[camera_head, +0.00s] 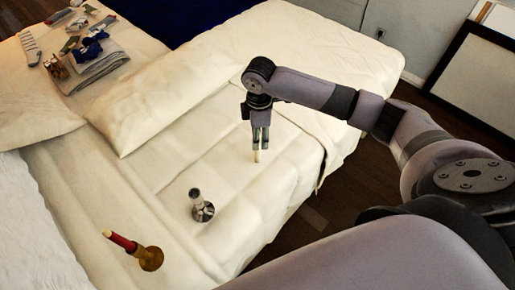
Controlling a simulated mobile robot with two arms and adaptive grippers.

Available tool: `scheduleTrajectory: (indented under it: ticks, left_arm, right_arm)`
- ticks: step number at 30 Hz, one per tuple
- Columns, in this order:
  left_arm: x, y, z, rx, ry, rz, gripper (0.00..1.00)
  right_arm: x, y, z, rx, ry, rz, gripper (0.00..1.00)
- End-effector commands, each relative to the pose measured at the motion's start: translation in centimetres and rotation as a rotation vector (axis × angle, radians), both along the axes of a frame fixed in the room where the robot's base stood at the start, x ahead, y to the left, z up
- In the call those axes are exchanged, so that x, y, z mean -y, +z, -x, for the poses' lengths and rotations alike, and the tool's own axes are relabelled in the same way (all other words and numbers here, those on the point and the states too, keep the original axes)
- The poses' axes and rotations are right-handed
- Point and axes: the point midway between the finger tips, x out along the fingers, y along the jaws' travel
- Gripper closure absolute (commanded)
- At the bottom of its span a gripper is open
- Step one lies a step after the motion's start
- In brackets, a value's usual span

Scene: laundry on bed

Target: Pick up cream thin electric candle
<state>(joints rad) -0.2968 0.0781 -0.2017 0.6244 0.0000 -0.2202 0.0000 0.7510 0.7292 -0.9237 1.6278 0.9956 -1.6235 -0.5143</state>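The cream thin electric candle (257,156) shows as a short, pale, upright piece just under the fingertips of my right gripper, over the white bed cover. I cannot tell whether the candle's lower end touches the bed. My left gripper is not in view.
A silver candle holder (202,211) and a red candle (120,241) with a brass holder (151,258) are on the bed (150,190). Pillows (190,95) and folded cloths (95,62) are at upper left. A framed board (478,75) leans on the wall.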

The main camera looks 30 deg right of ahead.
Motion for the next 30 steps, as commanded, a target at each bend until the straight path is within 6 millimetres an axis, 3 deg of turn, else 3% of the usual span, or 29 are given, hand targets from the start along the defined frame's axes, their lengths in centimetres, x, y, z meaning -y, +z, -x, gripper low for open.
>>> scheduleTrajectory:
  ticks: [9,18,30]
  left_arm:
    - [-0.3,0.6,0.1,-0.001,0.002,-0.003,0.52]
    - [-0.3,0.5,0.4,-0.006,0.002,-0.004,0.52]
    - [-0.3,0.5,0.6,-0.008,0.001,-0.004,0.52]
  right_arm:
    - [-0.1,-4.3,-0.5,-0.003,-0.001,0.001,0.60]
    - [-0.2,-4.9,-0.5,0.000,0.000,0.001,0.60]
    - [-0.1,-4.9,-0.5,0.000,0.000,0.001,0.86]
